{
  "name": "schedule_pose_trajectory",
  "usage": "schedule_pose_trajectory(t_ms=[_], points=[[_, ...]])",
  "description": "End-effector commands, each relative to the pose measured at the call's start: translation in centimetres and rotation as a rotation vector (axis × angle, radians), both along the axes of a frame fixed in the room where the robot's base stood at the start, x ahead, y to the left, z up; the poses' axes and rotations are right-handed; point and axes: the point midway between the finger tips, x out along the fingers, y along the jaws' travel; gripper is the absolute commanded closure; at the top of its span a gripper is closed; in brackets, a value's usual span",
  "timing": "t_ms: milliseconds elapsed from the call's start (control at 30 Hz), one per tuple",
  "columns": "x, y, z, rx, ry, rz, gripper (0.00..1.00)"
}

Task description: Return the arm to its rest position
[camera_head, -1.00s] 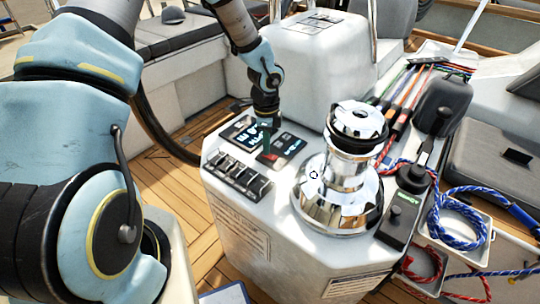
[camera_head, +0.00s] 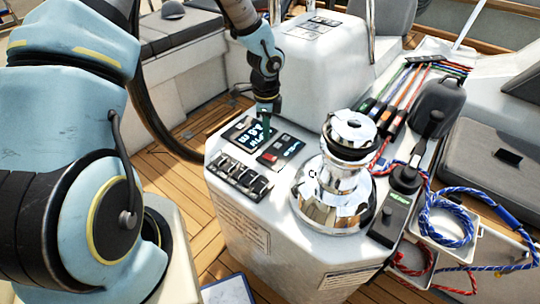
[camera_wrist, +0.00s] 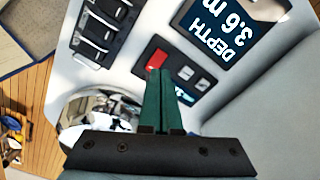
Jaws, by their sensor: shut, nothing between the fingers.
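My arm reaches from the left of the head view to the white console. My gripper (camera_head: 267,134) points down above the console's instrument panel, close to the display. In the wrist view the two green fingers of my gripper (camera_wrist: 160,75) lie together, shut and empty. Beyond their tips is a small panel with a red button (camera_wrist: 155,57); a lit display (camera_wrist: 235,30) reading DEPTH 3.6 m is beside it. I cannot tell from these views how far the fingertips are above the panel.
A chrome winch (camera_head: 338,180) stands right of the panel, with a row of black switches (camera_head: 238,177) to the left. A winch handle (camera_head: 405,180), a blue rope (camera_head: 455,220) and a red rope (camera_head: 415,270) lie further right. A white housing (camera_head: 310,65) rises behind my gripper.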

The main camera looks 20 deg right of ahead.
Motion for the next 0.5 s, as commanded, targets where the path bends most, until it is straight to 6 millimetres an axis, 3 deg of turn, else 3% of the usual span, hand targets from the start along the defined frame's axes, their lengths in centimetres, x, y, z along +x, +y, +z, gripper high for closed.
schedule_pose_trajectory(t_ms=[367,500], points=[[0.2,0.5,0.3,0.002,-0.002,0.022,1.00],[1.6,4.0,2.9,0.017,-0.023,0.198,1.00]])
